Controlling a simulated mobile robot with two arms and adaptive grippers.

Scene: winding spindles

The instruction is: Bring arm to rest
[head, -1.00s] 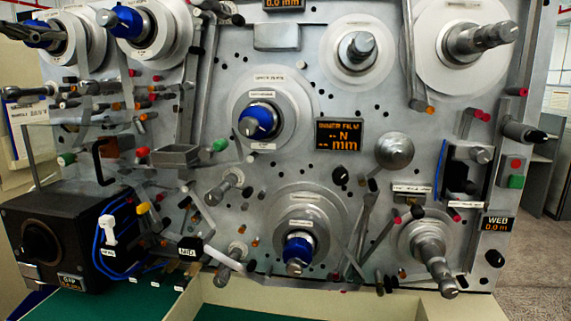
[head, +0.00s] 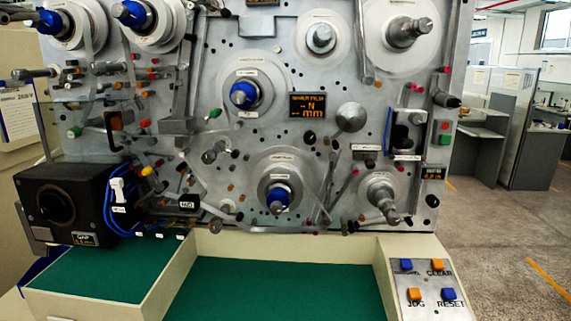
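Neither of my arms nor grippers shows in the head view. The winding machine's upright grey panel (head: 284,60) fills the left and middle. It carries several spindles. A blue-tipped spindle (head: 243,94) sits near the panel's middle. Another blue-tipped spindle (head: 279,198) is below it. Two more blue-tipped spindles (head: 130,13) are at the top left. Bare grey metal spindles are at the top middle (head: 321,38), the top right (head: 409,31) and the lower right (head: 383,203).
A green work surface (head: 280,290) with cream edges lies below the panel. A control box (head: 428,285) with blue and orange buttons is at its right. A black box (head: 62,205) stands at the lower left. Open floor (head: 500,235) and grey cabinets (head: 535,130) are at the right.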

